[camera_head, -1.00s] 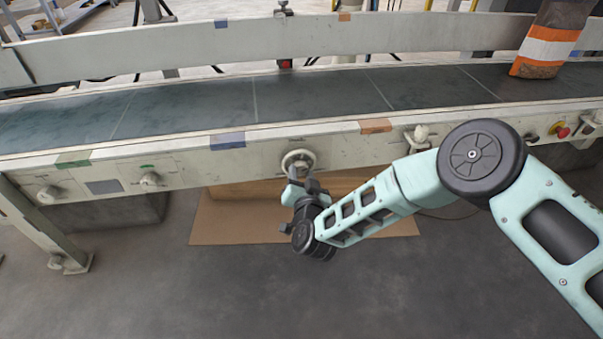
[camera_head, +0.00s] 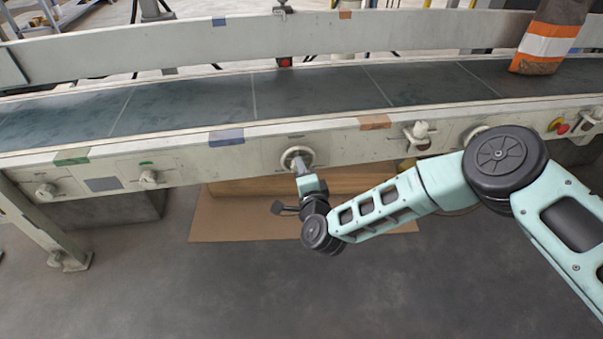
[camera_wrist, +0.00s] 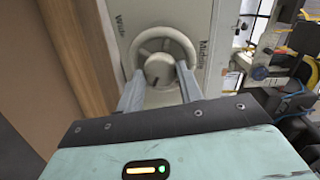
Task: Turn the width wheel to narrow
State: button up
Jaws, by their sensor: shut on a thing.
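The width wheel (camera_head: 297,158) is a pale round handwheel on the front panel of the conveyor. My gripper (camera_head: 301,168) is at the wheel from the front. In the wrist view my gripper (camera_wrist: 160,84) has its two fingers on either side of the hub, at the wheel's rim, shut on the wheel.
The conveyor belt (camera_head: 190,101) runs behind the panel, with an orange-striped bag (camera_head: 545,45) at the right. Cardboard (camera_head: 235,222) lies below; open floor is in front.

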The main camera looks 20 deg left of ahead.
jog(key=m+b, duration=0.1)
jog(key=m, duration=0.4)
jog(key=shift+f+b, duration=0.15)
jog(key=shift+b, duration=0.25)
jog(key=shift+m+y, duration=0.3)
jog(key=o, duration=1)
jog(key=p+v, duration=0.6)
jog(key=v, duration=1.1)
jog(key=shift+d+p, duration=0.2)
jog(key=shift+p, duration=0.1)
jog(key=shift+s, duration=0.15)
